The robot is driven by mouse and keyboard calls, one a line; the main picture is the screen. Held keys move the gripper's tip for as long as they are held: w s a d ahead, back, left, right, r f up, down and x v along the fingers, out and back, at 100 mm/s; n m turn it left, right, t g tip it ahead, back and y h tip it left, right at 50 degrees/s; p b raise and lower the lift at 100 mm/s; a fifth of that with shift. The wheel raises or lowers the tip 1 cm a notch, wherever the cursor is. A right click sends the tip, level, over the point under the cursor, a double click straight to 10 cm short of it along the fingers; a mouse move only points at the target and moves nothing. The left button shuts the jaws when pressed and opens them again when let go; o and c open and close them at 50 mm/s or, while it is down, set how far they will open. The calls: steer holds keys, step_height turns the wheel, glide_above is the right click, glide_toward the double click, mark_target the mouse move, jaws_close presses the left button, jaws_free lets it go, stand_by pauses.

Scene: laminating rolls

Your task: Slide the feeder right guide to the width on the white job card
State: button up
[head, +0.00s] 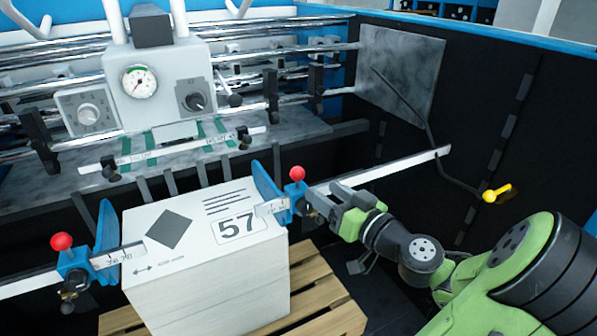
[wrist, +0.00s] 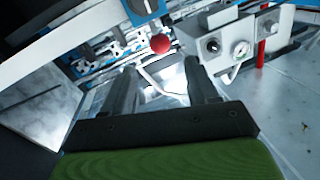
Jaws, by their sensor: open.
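The feeder right guide (head: 283,209) is a blue block with an upright blue plate and a red knob (head: 297,173), on a pale scale bar (head: 400,166). My gripper (head: 322,199) is just right of it, pointing at it. In the wrist view the two dark fingers (wrist: 161,68) are apart with nothing between them; the red knob (wrist: 160,43) shows beyond the tips, near a blue part. Whether a finger touches the guide cannot be told. The white stack (head: 205,270) has a large boxed "57" on top, with a dark diamond and small unreadable print.
A matching left guide (head: 75,268) with a red knob stands left of the stack. The stack rests on a wooden pallet (head: 315,295). Behind are the machine rollers, a gauge (head: 139,81) and dials. A dark side wall and a yellow-tipped lever (head: 490,195) are at the right.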

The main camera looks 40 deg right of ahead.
mark_target(303, 176)
steer(key=w, duration=1)
steer(key=shift+d+p, duration=0.4)
jaws_close()
